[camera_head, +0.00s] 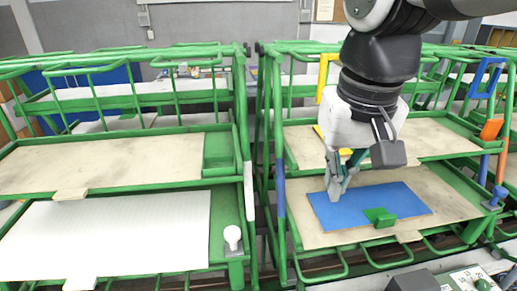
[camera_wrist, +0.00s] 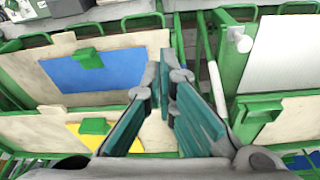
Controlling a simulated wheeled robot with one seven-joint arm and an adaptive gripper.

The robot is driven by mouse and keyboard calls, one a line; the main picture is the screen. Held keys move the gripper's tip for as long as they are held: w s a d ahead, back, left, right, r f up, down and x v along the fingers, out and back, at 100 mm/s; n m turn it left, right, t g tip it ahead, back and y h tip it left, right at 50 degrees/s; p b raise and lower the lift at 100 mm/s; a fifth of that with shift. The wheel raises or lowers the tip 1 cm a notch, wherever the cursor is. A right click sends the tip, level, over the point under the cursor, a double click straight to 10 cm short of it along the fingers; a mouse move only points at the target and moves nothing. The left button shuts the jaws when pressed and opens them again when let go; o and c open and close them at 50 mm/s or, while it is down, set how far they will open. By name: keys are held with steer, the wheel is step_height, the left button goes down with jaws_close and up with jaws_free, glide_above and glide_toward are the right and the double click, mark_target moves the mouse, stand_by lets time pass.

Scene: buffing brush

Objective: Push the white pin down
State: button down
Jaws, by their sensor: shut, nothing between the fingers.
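The white pin (camera_head: 232,236) has a round head and stands upright at the front right corner of the left green rack, beside a white sheet. It also shows in the wrist view (camera_wrist: 241,40), at the upper right. My gripper (camera_head: 338,192) is shut and empty, pointing down over the right rack near the left end of a blue sheet. It is to the right of the pin and apart from it. Its teal fingers (camera_wrist: 166,75) fill the middle of the wrist view.
A blue sheet (camera_head: 385,207) with a green block (camera_head: 379,217) lies on the right rack's lower shelf. A blue pin (camera_head: 497,196) stands at that rack's right corner. A white post (camera_head: 249,186) and a blue post (camera_head: 281,192) flank the narrow gap between the racks.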

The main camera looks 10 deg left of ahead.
steer(key=w+a+r+n+g+p, duration=0.1)
steer(key=w+a, duration=0.1)
steer(key=a, duration=0.7)
steer(key=p, duration=0.1)
glide_above(228, 233)
steer(key=shift+s+a+f+n+g+h, duration=0.15)
steer(key=shift+a+f+n+g+h, duration=0.15)
steer(key=shift+a+f+g, duration=0.1)
steer(key=f, duration=0.4)
steer(key=f+p, duration=0.1)
steer(key=f, duration=0.9)
steer(key=shift+w+d, duration=0.2)
steer(key=shift+d, duration=0.15)
steer(key=shift+f, duration=0.1)
step_height(228, 233, down, 3)
steer(key=shift+f, duration=0.15)
